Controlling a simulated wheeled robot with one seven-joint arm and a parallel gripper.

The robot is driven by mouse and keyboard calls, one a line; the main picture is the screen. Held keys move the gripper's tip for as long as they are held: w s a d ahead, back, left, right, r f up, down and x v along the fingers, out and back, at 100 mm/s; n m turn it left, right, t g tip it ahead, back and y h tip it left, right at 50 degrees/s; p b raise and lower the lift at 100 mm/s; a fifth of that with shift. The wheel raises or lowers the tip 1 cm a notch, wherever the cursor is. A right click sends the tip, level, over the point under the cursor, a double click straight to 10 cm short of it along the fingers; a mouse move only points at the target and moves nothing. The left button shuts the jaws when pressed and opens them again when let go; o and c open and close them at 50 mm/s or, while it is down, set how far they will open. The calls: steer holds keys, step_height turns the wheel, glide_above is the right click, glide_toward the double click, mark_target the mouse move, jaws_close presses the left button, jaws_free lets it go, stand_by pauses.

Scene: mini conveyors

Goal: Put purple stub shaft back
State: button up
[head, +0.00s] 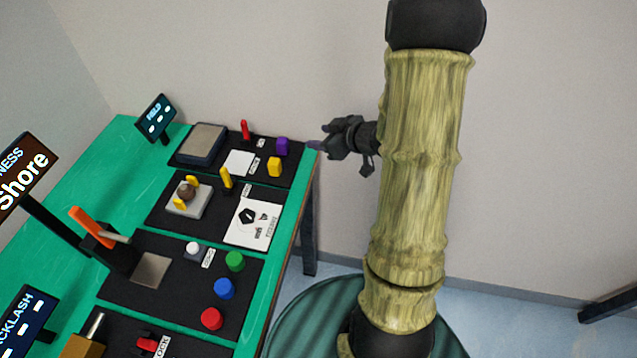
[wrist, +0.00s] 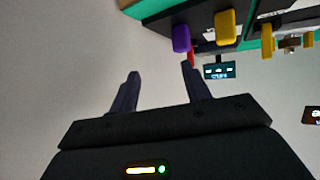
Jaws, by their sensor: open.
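A purple piece (head: 282,146), which I take for the stub shaft, stands on the black mat at the far right end of the green table. It also shows in the wrist view (wrist: 181,38), beyond and slightly right of the fingertips. A yellow piece (head: 274,167) stands close beside it. My gripper (head: 314,146) is just off the table's right edge, pointing toward the purple piece and apart from it. In the wrist view my gripper (wrist: 160,70) is open, with nothing between its fingers.
A red upright piece (head: 245,130), a white card (head: 239,162) and a grey-blue tray (head: 202,142) share that mat. A small display (head: 157,118) stands behind them. Several other mats with fixtures line the table. Free floor lies to the right.

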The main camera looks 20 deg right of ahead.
steer(key=s+a+r+m+g+h, duration=0.1)
steer(key=s+a+m+g+h, duration=0.1)
steer(key=s, duration=0.7)
steer(key=s+a+r+m+g+h, duration=0.2)
steer(key=s+a+m+g, duration=0.3)
steer(key=s, duration=0.4)
steer(key=shift+a+g+h, duration=0.3)
steer(key=shift+a+h, duration=0.3)
steer(key=shift+h, duration=0.1)
steer(key=shift+w, duration=0.1)
steer(key=shift+c, duration=1.2)
